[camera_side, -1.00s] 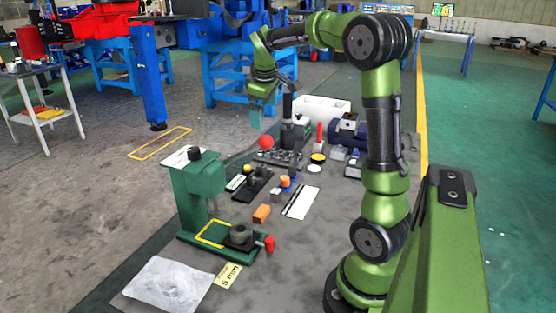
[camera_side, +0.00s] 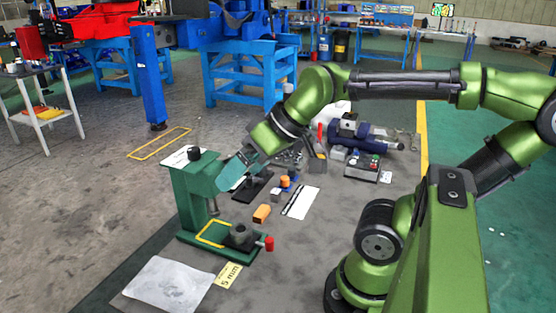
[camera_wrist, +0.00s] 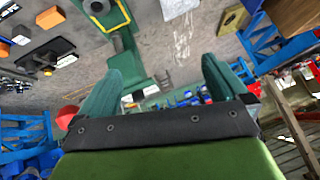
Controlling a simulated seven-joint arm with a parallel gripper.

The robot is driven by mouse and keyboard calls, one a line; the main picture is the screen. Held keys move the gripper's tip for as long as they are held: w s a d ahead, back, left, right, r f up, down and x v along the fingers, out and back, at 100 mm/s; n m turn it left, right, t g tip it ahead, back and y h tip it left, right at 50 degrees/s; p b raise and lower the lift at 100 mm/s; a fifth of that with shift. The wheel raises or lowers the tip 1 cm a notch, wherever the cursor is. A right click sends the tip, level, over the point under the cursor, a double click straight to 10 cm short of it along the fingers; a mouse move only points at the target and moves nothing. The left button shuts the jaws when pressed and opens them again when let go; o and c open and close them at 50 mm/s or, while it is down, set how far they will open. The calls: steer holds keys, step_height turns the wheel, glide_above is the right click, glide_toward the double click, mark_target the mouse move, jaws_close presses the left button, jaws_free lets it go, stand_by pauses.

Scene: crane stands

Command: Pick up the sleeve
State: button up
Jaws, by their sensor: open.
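No part is clearly recognisable as the sleeve; small parts are hard to tell apart. An orange block (camera_side: 262,213) lies on the mat right of the stand and shows in the wrist view (camera_wrist: 50,17). My gripper (camera_side: 226,186) is tilted in the air just right of the stand's top in the side view. Its teal fingers are apart with nothing between them in the wrist view (camera_wrist: 158,75). It hides part of a black fixture (camera_side: 252,190).
A blue motor-like unit (camera_side: 350,137) stands farther back. A pale sheet (camera_side: 168,285) covers the front left of the mat. A red ball (camera_wrist: 67,117) shows in the wrist view.

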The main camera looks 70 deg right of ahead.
steer(key=shift+s+a+f+m, duration=0.2)
steer(key=shift+s+f+m, duration=0.1)
steer(key=shift+f+m, duration=0.2)
steer(key=shift+s+a+f+m, duration=0.2)
steer(key=shift+s+f+m, duration=0.15)
steer(key=shift+m, duration=0.25)
steer(key=shift+f, duration=0.15)
steer(key=shift+c, duration=1.1)
steer(key=shift+s+f+m, duration=0.1)
steer(key=shift+m, duration=0.2)
steer(key=c, duration=0.6)
steer(key=shift+o, duration=0.2)
